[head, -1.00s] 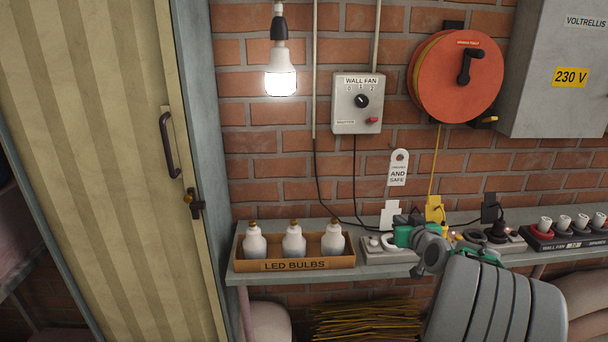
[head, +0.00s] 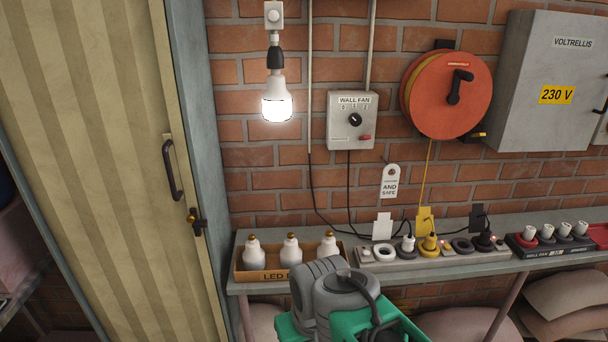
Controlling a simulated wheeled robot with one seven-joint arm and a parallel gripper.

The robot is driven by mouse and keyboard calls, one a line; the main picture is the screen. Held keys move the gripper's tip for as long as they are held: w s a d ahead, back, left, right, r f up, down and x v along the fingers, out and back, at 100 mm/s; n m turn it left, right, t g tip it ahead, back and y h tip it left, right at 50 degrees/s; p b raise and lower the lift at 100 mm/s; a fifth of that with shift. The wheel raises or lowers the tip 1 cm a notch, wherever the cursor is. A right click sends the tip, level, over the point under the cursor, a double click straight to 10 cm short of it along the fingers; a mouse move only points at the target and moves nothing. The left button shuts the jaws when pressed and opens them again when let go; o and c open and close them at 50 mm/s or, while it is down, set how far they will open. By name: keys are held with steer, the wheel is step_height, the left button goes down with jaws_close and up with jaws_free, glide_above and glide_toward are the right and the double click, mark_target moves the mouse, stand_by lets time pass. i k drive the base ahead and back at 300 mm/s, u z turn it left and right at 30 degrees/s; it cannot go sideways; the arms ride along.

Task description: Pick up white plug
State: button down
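The white plug (head: 408,243) stands upright in the grey power strip (head: 440,262) on the shelf, just left of the yellow plug (head: 429,243). A black plug (head: 484,241) is farther right in the same strip. A white tag (head: 382,227) stands behind the strip, near the white plug. My arm with its grey and green end parts is at the bottom centre, in front of and below the shelf, apart from the plug. The fingertips of my gripper cannot be made out, so its opening is unclear. No plug is visibly held.
A carton of LED bulbs (head: 243,272) stands on the shelf at left, partly hidden by my arm. A dark holder (head: 520,250) with several white-topped pieces is at right. The wall fan switch box (head: 351,121) and red cable reel (head: 447,93) hang above. Sacks lie below.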

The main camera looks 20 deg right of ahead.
mark_target(408, 246)
steer(key=z, duration=2.15)
steer(key=i, duration=0.85)
steer(key=u, duration=2.2)
steer(key=i, duration=0.5)
